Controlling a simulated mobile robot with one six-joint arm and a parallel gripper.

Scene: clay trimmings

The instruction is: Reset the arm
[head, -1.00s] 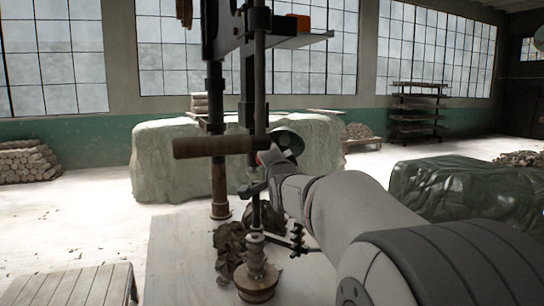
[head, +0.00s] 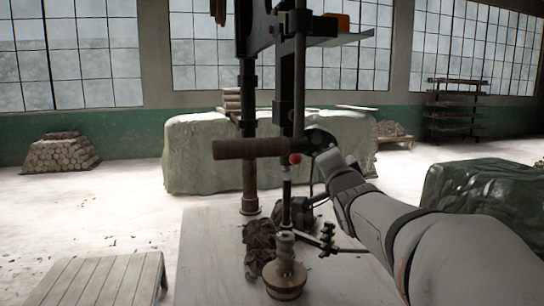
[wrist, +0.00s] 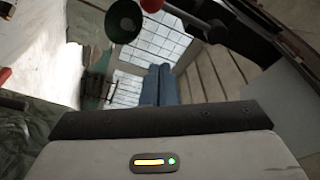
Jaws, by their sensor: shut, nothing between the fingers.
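My arm (head: 400,215) reaches in from the lower right in the head view, and its end is beside the black machine column (head: 292,100). My gripper's fingers do not show clearly there. In the wrist view my gripper (wrist: 158,72) shows as two blue fingers lying side by side, shut, with nothing between them. They point towards the gridded window. A dark green disc (wrist: 123,20) and a red knob (wrist: 153,4) stand beyond the fingertips. The red knob (head: 295,159) also shows in the head view, just left of my arm's end.
The machine has a brown cylindrical handle (head: 230,149) and a round-based post (head: 285,280) on a pale platform (head: 205,270). Dark crumpled lumps (head: 260,245) lie beside the post. A slatted bench (head: 110,275) is at lower left, covered blocks (head: 490,190) at right. Pale floor is open at left.

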